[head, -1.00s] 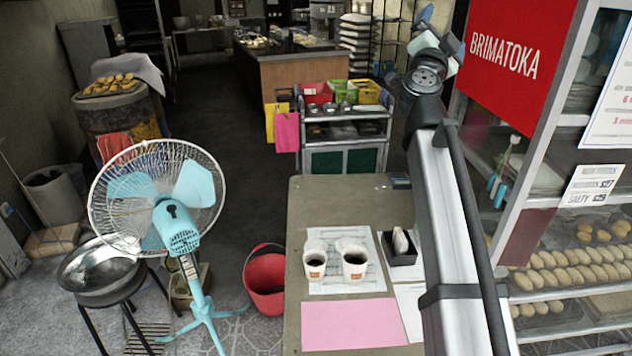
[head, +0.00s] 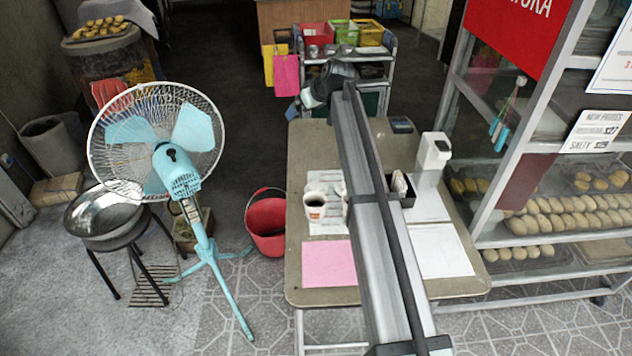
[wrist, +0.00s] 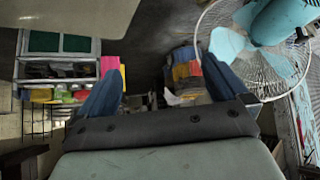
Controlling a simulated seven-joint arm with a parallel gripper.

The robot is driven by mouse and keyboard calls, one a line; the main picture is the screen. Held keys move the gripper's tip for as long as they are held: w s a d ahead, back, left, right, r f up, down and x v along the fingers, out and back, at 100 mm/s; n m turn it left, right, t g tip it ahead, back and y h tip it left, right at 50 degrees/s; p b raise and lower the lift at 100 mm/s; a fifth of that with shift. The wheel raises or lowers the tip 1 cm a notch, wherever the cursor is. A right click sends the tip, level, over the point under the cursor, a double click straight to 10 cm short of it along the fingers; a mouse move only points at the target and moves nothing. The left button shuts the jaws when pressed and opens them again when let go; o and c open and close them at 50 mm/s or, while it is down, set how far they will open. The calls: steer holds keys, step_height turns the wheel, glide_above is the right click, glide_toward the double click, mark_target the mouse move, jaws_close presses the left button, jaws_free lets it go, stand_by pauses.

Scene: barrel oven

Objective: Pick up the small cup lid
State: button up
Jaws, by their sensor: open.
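A white cup of dark drink (head: 315,207) stands on a printed sheet on the table. A second cup is almost wholly hidden behind my arm, with only a sliver showing. I cannot clearly make out the small cup lid; a pale patch just behind the visible cup may be one. My gripper end is beyond the cups, above the far left part of the table in the head view. In the wrist view my gripper (wrist: 158,88) has its two blue fingers spread wide with nothing between them. No cup or lid shows in the wrist view.
The table (head: 305,150) also bears a pink sheet (head: 328,263), a black box (head: 408,198) and a white dispenser (head: 432,155). A blue fan (head: 178,175) and red bucket (head: 266,228) stand left. A bread rack (head: 560,225) is right; a cart (head: 375,75) is behind.

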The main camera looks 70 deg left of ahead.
steer(key=d+f+t+h, duration=0.1)
steer(key=d+f+h, duration=0.25)
steer(key=f, duration=0.25)
steer(key=d+f+t+h, duration=0.1)
steer(key=d+f+h, duration=0.1)
steer(key=f+h, duration=0.3)
glide_above(316, 185)
steer(key=shift+y, duration=0.25)
step_height(316, 185, down, 10)
steer(key=shift+s+d, duration=0.15)
steer(key=shift+f, duration=2.9)
steer(key=shift+c, duration=0.5)
steer(key=c, duration=0.6)
